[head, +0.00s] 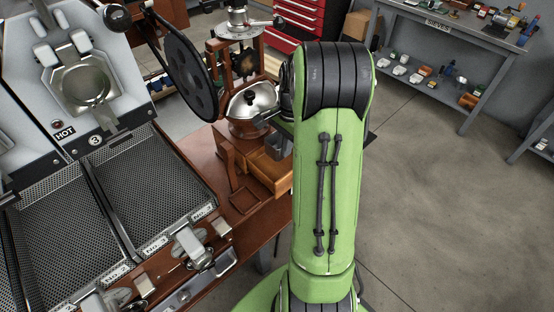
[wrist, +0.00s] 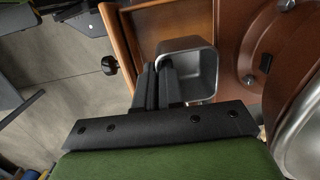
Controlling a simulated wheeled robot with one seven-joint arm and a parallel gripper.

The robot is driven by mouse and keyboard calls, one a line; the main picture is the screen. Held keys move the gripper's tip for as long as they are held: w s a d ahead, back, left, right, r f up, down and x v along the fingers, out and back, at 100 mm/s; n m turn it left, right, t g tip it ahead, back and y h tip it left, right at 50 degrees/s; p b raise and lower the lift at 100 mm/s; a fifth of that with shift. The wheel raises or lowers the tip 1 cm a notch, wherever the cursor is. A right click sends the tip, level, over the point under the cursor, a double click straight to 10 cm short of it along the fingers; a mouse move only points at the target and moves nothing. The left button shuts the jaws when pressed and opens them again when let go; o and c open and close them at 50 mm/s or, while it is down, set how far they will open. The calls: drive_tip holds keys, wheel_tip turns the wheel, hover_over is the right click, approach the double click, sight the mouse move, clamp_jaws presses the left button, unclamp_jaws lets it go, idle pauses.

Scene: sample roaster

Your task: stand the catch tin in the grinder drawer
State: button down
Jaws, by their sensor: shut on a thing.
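The catch tin (wrist: 204,70) is a small grey metal tin with an open top. In the wrist view my gripper (wrist: 162,70) is shut on its near left wall. The wooden grinder drawer (wrist: 122,55) is pulled open, and the tin is over or within its outline; I cannot tell whether it touches the floor. In the head view the drawer (head: 268,172) juts from the grinder base, with the grey tin (head: 275,147) at its back part. My arm hides most of the gripper and the drawer's right side there.
The grinder's large black wheel (head: 190,78) and silver bowl (head: 252,100) stand close above the drawer. The bowl's rim also shows at right in the wrist view (wrist: 298,140). A small wooden tray (head: 244,200) lies in front. The roaster's mesh trays (head: 150,190) fill the left.

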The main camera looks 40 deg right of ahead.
wheel_tip(320, 180, down, 6)
drive_tip(key=shift+w+f+b, duration=0.1)
drive_tip(key=shift+b, duration=0.45)
drive_tip(key=shift+f, duration=0.15)
drive_tip(key=c, duration=1.3)
unclamp_jaws()
drive_tip(key=shift+o, duration=0.2)
